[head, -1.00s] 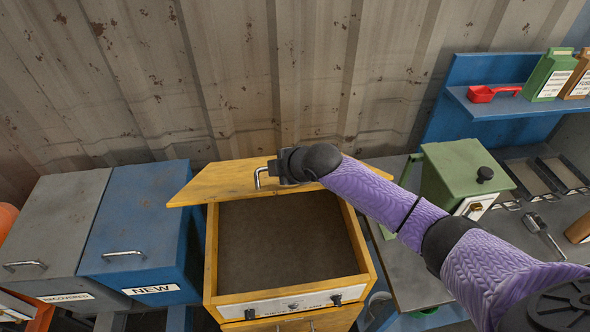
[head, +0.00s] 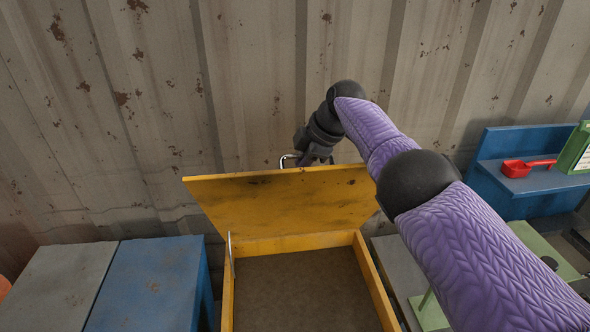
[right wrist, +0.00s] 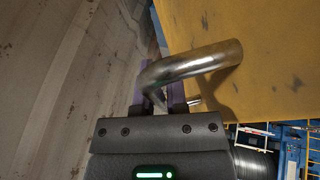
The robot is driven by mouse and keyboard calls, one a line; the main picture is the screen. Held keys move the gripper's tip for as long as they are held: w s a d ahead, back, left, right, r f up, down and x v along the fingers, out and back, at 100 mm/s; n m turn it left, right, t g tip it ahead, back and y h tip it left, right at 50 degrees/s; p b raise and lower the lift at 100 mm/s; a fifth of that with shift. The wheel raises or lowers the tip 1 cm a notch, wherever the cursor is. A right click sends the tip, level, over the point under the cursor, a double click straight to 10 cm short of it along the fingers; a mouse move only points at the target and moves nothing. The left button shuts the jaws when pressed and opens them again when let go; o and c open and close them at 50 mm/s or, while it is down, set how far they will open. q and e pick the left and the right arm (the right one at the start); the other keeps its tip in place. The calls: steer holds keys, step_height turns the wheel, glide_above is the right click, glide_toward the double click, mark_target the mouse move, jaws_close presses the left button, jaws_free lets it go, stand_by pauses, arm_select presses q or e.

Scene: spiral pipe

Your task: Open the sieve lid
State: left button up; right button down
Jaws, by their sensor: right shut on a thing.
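The yellow sieve lid (head: 290,203) stands steeply raised at the back of the yellow sieve box (head: 345,238) in the head view. The box's brown inside shows below it. My right gripper (head: 312,158) is behind the lid's top edge, shut on the metal lid handle (head: 287,160). In the right wrist view the curved handle (right wrist: 195,64) runs from the yellow lid (right wrist: 265,50) to between the fingers of my right gripper (right wrist: 165,98). My left gripper is in neither view.
A blue bin (head: 150,285) and a grey bin (head: 55,285) stand to the left. A blue shelf (head: 540,180) with a red scoop (head: 520,168) is at the right. The corrugated metal wall (head: 260,80) is close behind the lid.

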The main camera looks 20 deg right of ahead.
steer(key=shift+w+a+r, duration=0.1)
steer(key=shift+r, duration=0.05)
steer(key=c, duration=0.7)
jaws_free()
steer(key=shift+o, duration=0.2)
steer(key=b+v, duration=0.1)
steer(key=v, duration=0.9)
